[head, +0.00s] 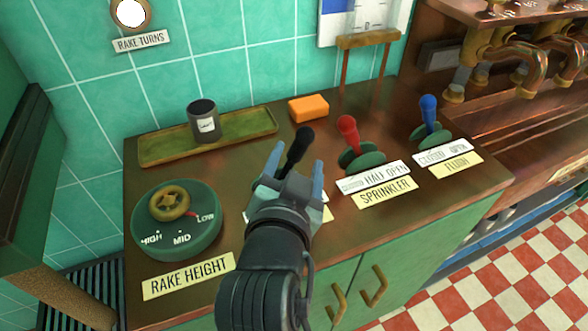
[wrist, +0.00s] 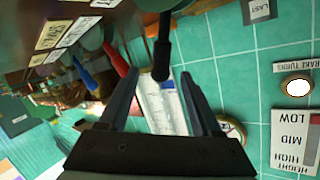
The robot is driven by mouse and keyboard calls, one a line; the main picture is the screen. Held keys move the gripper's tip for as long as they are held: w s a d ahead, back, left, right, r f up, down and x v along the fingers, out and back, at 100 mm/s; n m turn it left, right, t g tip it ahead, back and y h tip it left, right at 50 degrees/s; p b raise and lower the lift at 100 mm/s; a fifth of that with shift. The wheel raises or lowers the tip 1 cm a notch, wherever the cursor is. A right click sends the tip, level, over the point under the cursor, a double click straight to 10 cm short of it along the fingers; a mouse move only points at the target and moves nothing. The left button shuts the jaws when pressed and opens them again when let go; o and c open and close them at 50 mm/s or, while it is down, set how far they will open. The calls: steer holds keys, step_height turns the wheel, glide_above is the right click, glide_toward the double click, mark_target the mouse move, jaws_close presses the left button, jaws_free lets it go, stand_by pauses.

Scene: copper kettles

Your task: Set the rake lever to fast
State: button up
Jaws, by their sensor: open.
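The black-handled lever (head: 300,145) stands on the copper counter between the rake height dial and the red lever. Its base and name plates are mostly hidden behind my gripper. My gripper (head: 294,172) is open, with a blue-grey finger on either side of the black handle in the picture. In the wrist view, the black handle (wrist: 162,58) hangs down from the top between the two open fingers (wrist: 156,75). I cannot tell whether a finger touches it. The lever's setting cannot be read.
The red sprinkler lever (head: 347,130) and blue flush lever (head: 429,110) stand to the right. The rake height dial (head: 177,235) is at the left. Behind are a dark cup (head: 204,121) on a green tray (head: 160,152) and an orange block (head: 308,108). A rake turns gauge (head: 131,13) is on the wall.

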steer(key=v, duration=0.3)
steer(key=shift+s, duration=0.15)
stand_by(0.4)
